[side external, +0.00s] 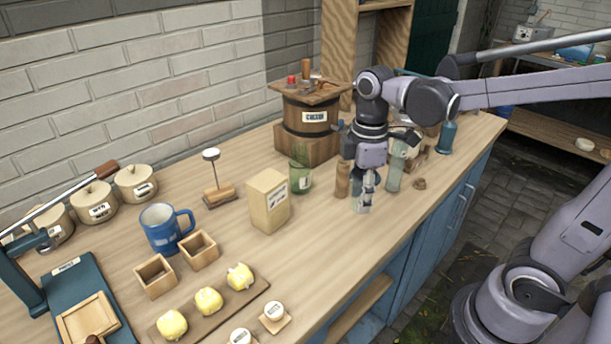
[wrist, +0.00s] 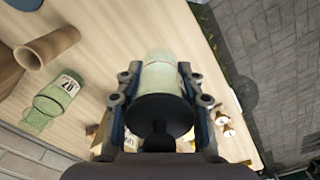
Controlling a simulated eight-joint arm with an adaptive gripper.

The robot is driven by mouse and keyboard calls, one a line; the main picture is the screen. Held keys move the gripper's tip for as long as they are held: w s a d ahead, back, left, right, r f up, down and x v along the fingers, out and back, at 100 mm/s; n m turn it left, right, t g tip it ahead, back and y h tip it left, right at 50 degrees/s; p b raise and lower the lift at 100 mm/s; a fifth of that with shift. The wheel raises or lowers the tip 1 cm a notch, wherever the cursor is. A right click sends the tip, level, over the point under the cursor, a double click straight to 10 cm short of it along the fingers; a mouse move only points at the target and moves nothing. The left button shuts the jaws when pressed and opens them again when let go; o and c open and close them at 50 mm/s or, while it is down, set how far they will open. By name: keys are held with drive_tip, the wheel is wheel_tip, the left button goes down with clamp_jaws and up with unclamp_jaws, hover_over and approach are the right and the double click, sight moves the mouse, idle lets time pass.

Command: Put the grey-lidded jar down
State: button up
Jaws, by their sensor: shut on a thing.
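My gripper (side external: 368,180) is shut on a pale, greenish glass jar, the grey-lidded jar (side external: 361,203). In the wrist view the jar (wrist: 160,75) lies between the two fingers of my gripper (wrist: 162,88), with its dark grey knobbed lid (wrist: 160,115) towards the camera. In the side view the jar is upright over the front part of the counter, its lid hidden by the gripper. Its base is at or very near the wood; I cannot tell whether it touches.
A brown cylinder (side external: 343,181) stands close left of the held jar, and a green jar (side external: 300,174) farther left. Another pale jar (side external: 396,168) is just behind to the right. A tan box (side external: 268,200) stands left. The counter (side external: 325,250) in front is bare up to its edge.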

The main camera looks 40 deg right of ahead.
drive_tip(key=w+f+m, duration=0.2)
drive_tip(key=w+m, duration=0.1)
drive_tip(key=w+f+m, duration=0.2)
drive_tip(key=w+m, duration=0.1)
drive_tip(key=w, duration=0.1)
drive_tip(key=w+f+m, duration=0.2)
drive_tip(key=w+m, duration=0.1)
drive_tip(key=shift+w+a, duration=0.1)
drive_tip(key=shift+w, duration=0.05)
drive_tip(key=shift+w+f+m, duration=0.4)
drive_tip(key=shift+w+m, duration=0.05)
drive_tip(key=shift+m, duration=0.35)
drive_tip(key=w+a+r+m, duration=0.1)
drive_tip(key=a+r+m, duration=0.1)
drive_tip(key=a+r, duration=1)
drive_tip(key=w+d+f, duration=0.2)
drive_tip(key=w+d, duration=0.2)
drive_tip(key=w, duration=0.9)
drive_tip(key=w+d+f+n, duration=0.2)
drive_tip(key=w+d+f, duration=0.4)
drive_tip(key=w+d, duration=0.4)
drive_tip(key=shift+s+d+f, duration=0.1)
drive_tip(key=shift+d+f, duration=0.05)
drive_tip(key=shift+f, duration=0.95)
drive_tip(key=shift+s+d+f, duration=0.1)
drive_tip(key=shift+d+f, duration=0.1)
drive_tip(key=shift+f, duration=0.85)
drive_tip(key=shift+s+d+f, duration=0.1)
drive_tip(key=shift+d+f, duration=0.05)
drive_tip(key=shift+f, duration=0.95)
